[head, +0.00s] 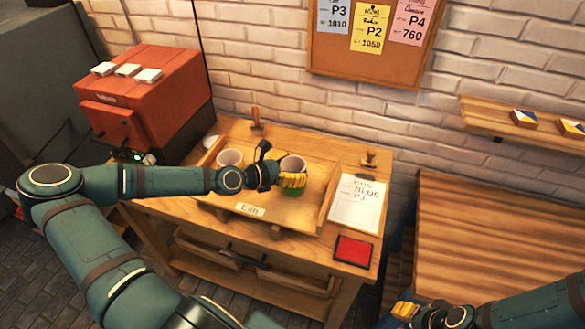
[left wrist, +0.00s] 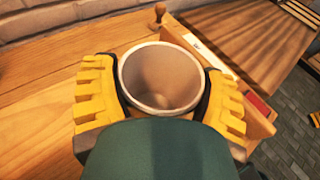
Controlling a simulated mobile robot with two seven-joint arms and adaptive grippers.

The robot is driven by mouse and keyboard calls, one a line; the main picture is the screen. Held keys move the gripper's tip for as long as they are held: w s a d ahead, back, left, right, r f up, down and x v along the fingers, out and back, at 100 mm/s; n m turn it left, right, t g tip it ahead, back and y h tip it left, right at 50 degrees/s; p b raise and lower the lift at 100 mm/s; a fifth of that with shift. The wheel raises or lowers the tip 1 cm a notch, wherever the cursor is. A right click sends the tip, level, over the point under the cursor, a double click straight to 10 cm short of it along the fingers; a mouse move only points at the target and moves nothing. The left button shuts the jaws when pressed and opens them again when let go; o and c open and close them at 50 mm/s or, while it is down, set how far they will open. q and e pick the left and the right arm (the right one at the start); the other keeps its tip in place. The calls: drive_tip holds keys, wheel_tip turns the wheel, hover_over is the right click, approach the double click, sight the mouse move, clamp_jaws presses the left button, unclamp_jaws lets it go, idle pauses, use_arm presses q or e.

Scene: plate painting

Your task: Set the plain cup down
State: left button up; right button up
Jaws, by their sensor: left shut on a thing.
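My left gripper (head: 291,180) is shut on a pale-rimmed cup (head: 293,164). In the left wrist view, the yellow fingers (left wrist: 160,95) press on both sides of this upright cup (left wrist: 160,72), and its inside looks empty. It is at the right part of the wooden tray (head: 312,212) on the table; I cannot tell whether its base touches. A second pale-rimmed cup (head: 230,158) stands to its left, partly behind my arm.
A white sheet with writing (head: 357,203) and a red square pad (head: 353,251) lie right of the tray. A red kiln-like box (head: 150,100) stands at the left. A slatted wooden surface (head: 490,235) is at the right. The table's front edge is near the tray.

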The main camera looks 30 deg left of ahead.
use_arm(q)
drive_tip(key=o, duration=1.2)
drive_tip(key=shift+f, duration=0.1)
drive_tip(key=shift+r, duration=0.2)
drive_tip(key=p+v, duration=0.1)
drive_tip(key=v, duration=1.1)
